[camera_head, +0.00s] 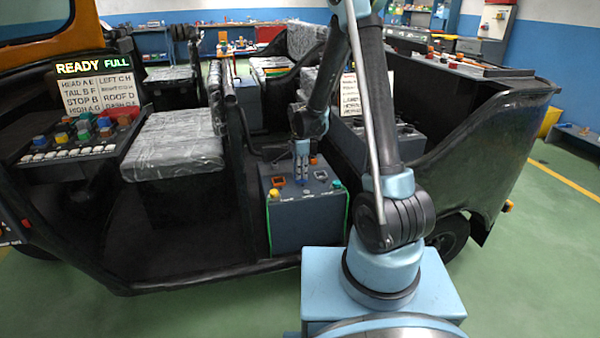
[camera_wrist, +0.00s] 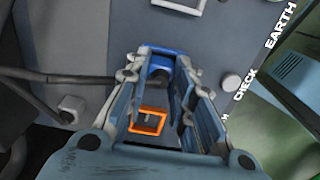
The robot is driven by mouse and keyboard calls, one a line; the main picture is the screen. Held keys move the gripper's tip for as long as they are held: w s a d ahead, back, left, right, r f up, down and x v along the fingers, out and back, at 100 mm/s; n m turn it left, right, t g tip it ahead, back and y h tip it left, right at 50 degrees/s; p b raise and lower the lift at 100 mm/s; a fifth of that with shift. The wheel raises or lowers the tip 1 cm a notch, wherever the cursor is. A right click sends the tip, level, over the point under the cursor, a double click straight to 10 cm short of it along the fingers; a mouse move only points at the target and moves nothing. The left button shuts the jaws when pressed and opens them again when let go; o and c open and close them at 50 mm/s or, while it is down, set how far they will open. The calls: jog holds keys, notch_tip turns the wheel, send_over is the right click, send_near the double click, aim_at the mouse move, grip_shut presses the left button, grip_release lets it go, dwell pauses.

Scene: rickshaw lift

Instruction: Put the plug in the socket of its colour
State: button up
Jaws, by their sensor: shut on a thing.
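My gripper (camera_head: 301,168) points down over the dark grey socket box (camera_head: 310,225) in the vehicle's middle. In the wrist view my gripper (camera_wrist: 160,85) is shut on a blue plug (camera_wrist: 160,70), between its fingers. An orange-framed socket (camera_wrist: 148,121) shows between the fingers, nearer the palm. In the head view an orange-framed socket (camera_head: 278,181) lies left of my gripper and a pale-framed socket (camera_head: 321,175) lies to its right. Whether the plug touches the box cannot be told. The fingers hide what lies under the plug.
A grey seat (camera_head: 175,145) stands left of the box. A control panel (camera_head: 80,140) with coloured parts is farther left. A dark cable (camera_wrist: 50,77) runs at the left in the wrist view.

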jog(key=o, duration=0.9)
